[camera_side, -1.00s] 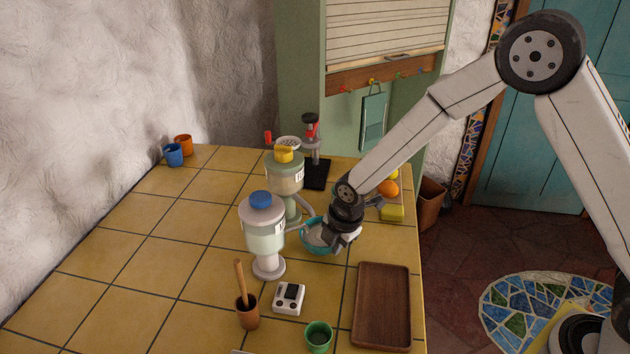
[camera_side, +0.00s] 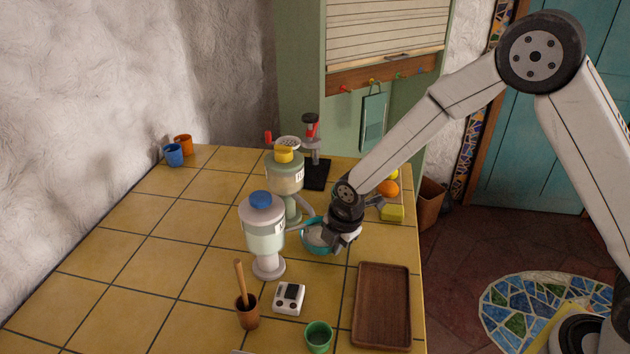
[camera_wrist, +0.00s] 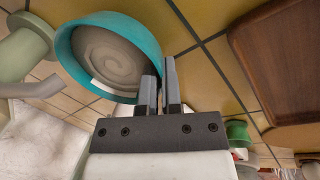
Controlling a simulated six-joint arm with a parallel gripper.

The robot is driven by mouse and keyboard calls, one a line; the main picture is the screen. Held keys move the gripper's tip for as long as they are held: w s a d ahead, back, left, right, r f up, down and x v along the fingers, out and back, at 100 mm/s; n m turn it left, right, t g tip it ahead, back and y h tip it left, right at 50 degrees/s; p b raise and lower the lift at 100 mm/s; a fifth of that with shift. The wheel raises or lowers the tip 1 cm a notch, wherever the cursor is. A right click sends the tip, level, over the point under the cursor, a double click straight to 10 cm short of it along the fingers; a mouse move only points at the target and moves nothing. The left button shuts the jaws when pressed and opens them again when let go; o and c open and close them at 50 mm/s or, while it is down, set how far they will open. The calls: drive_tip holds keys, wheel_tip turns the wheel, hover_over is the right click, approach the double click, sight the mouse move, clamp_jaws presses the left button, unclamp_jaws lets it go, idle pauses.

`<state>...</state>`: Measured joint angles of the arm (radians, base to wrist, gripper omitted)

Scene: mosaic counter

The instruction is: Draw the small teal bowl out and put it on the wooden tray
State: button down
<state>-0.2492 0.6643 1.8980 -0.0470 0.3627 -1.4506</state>
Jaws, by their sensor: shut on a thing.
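The small teal bowl (camera_side: 312,243) is beside the two dispensers in the side view, partly hidden by my gripper (camera_side: 334,240). The wrist view shows the teal bowl (camera_wrist: 64,48) with a pale swirled inside. My gripper (camera_wrist: 160,82) is shut on the bowl's rim, with one finger on the inner side and one on the outer side. I cannot tell whether the bowl touches the counter. The wooden tray (camera_side: 383,305) lies at the front right of the counter and looks empty. It also shows in the wrist view (camera_wrist: 275,65).
A blue-lidded dispenser (camera_side: 264,235) and a yellow-lidded dispenser (camera_side: 285,178) stand just left of the bowl. A white scale (camera_side: 289,298), a green cup (camera_side: 318,337) and a brown pot with a stick (camera_side: 247,315) stand left of the tray. Fruit (camera_side: 387,188) lies behind my gripper.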

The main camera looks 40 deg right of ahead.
drive_tip(key=shift+s+d, duration=0.1)
drive_tip(key=shift+d, duration=0.05)
drive_tip(key=shift+s+d, duration=1.35)
drive_tip(key=shift+s, duration=0.05)
drive_tip(key=c, duration=0.7)
unclamp_jaws()
drive_tip(key=shift+r, duration=0.2)
drive_tip(key=shift+v, duration=3.75)
